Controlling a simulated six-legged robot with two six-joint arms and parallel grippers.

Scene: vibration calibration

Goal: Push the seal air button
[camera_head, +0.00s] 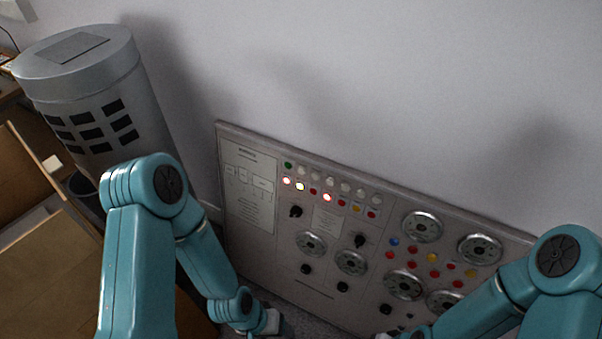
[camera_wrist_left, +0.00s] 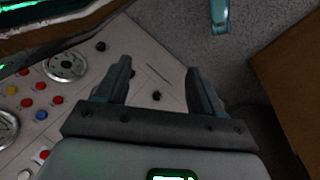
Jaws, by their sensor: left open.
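A grey control panel (camera_head: 240,245) leans by the wall in the head view, with rows of small coloured buttons, lit lamps, black knobs and round dials. Its labels are too small to read, so I cannot tell which button is seal air. Red, blue and yellow buttons (camera_head: 433,257) sit among the right-hand dials. They also show at the left of the left wrist view (camera_wrist_left: 41,115). My left gripper (camera_head: 281,326) is low in front of the panel. In the left wrist view its fingers (camera_wrist_left: 158,75) are apart and empty, with black knobs beyond them. My right gripper is below the head view.
A grey cylinder with dark slots (camera_head: 92,90) stands left of the panel. Brown wooden furniture (camera_head: 45,260) is at the far left. A plain wall (camera_head: 380,70) rises behind the panel. Grey floor (camera_wrist_left: 245,65) shows beside the panel in the left wrist view.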

